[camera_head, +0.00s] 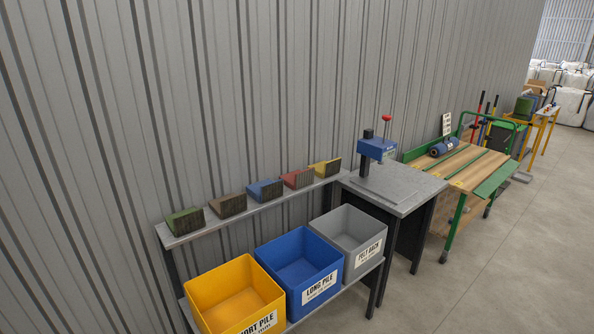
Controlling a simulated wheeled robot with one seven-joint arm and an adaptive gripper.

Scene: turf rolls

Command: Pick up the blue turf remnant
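The blue turf remnant (264,190) is a small folded or wedge-shaped piece with a dark front face. It sits on the narrow grey upper shelf (222,221) against the wall, in the middle of a row. A brown remnant (229,206) is to its left and a red remnant (298,178) to its right, both apart from it. My gripper is not in this view.
A green remnant (186,221) and a yellow remnant (326,168) end the row. Below stand yellow (222,284), blue (298,258) and grey (345,230) bins. A grey table (405,193) with a blue press (375,150) stands right. Floor (500,270) at right is clear.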

